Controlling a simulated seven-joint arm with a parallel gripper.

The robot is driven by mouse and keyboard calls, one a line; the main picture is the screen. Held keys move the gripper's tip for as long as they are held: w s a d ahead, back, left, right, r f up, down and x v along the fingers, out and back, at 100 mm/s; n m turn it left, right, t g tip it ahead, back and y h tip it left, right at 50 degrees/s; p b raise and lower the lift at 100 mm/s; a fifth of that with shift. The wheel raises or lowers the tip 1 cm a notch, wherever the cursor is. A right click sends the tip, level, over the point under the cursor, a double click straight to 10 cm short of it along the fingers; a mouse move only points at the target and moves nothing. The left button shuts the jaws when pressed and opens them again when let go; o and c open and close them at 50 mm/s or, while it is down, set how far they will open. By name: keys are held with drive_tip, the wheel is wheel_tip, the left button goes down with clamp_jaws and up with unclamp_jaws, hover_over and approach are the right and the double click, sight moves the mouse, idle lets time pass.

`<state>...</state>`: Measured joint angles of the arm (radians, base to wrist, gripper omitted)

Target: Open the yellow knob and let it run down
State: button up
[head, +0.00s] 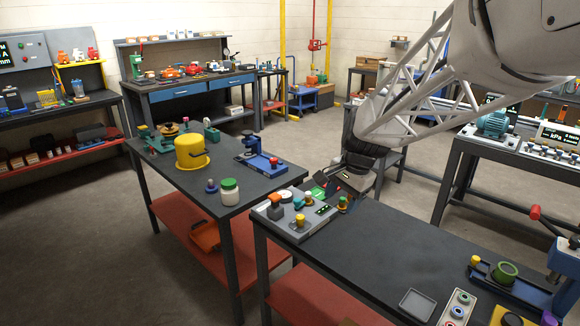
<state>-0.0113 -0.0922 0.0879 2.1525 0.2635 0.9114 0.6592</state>
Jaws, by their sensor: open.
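A grey control panel box (296,234) sits on the near dark bench, at its far left end. A yellow knob (300,220) stands upright on the front part of the panel.
A yellow bucket (191,153) and a jar (229,191) stand on the bench to the left. The near bench's middle (400,245) is clear.

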drive_tip(key=w+a+f+m+y, duration=0.1)
drive_tip(key=w+f+m, duration=0.1)
drive_tip(key=w+f, duration=0.35)
drive_tip(key=w+a+f+m, duration=0.2)
drive_tip(key=w+m, duration=0.1)
drive_tip(key=w, duration=0.6)
drive_tip(key=m+g+y, duration=0.1)
drive_tip(key=m, duration=0.3)
approach(301, 216)
drive_tip(key=f, duration=0.1)
drive_tip(key=shift+s+a+f, duration=0.15)
drive_tip(key=shift+a, duration=0.05)
drive_tip(key=shift+f, duration=0.1)
drive_tip(key=shift+x, duration=3.8)
drive_tip(key=shift+a, duration=0.1)
drive_tip(key=c, duration=0.9)
